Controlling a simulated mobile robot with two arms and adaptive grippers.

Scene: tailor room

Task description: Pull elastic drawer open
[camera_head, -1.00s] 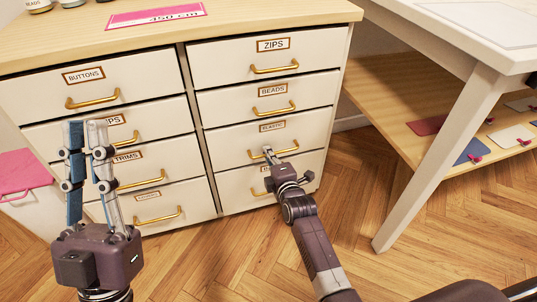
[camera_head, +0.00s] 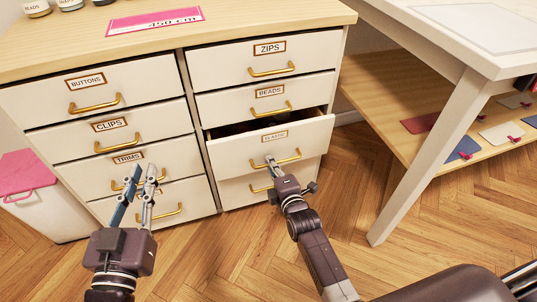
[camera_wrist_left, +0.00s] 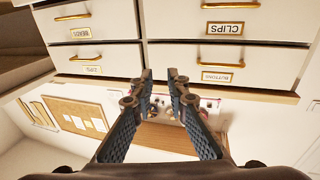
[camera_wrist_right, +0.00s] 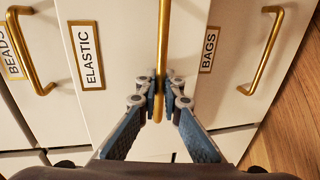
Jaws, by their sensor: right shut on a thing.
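The elastic drawer (camera_head: 235,152) is the third one down in the right column of the white cabinet. It stands partly open, with a dark gap above its front. Its brass handle (camera_wrist_right: 161,60) runs between the fingers of my right gripper (camera_wrist_right: 160,100), which is shut on it. In the head view my right gripper (camera_head: 271,162) reaches the handle from the front. My left gripper (camera_head: 142,178) is raised in front of the left column, its fingers apart and empty. In the left wrist view the left gripper's fingers (camera_wrist_left: 160,78) show a gap between them.
The other drawers, such as the beads drawer (camera_head: 235,100) and the bags drawer (camera_head: 232,190), are shut. A white table leg (camera_head: 420,165) and low wooden shelf (camera_head: 390,105) stand to the right. A pink-lidded bin (camera_head: 40,205) stands at left. The wooden floor in front is clear.

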